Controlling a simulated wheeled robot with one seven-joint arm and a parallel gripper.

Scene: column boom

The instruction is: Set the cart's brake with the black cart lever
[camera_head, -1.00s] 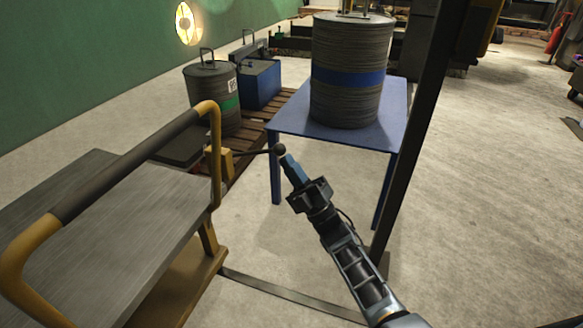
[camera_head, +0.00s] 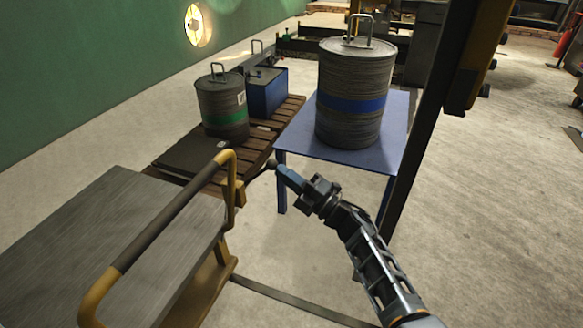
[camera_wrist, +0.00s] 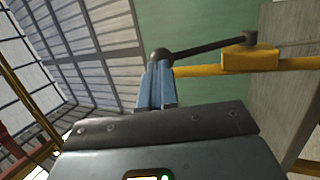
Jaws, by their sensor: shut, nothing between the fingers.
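The black cart lever (camera_wrist: 208,48) is a thin rod with a round knob (camera_head: 272,163). It comes off a yellow block (camera_wrist: 250,60) on the cart's yellow rail and slants up to the right in the head view. The cart (camera_head: 105,225) has a grey deck and a yellow handle with a black grip, at lower left. My gripper (camera_head: 281,171) is shut, its blue fingers pointing at the knob. In the wrist view my fingertips (camera_wrist: 157,72) are right at the knob; they look to touch it, but nothing is gripped. Part of the lever's base is hidden by the handle in the head view.
A blue table (camera_head: 300,143) with a large grey drum (camera_head: 350,75) stands just beyond my gripper. A dark post (camera_head: 425,120) rises to its right. A pallet (camera_head: 255,145) behind holds a smaller drum (camera_head: 222,100) and a blue box (camera_head: 267,92). Open floor lies right.

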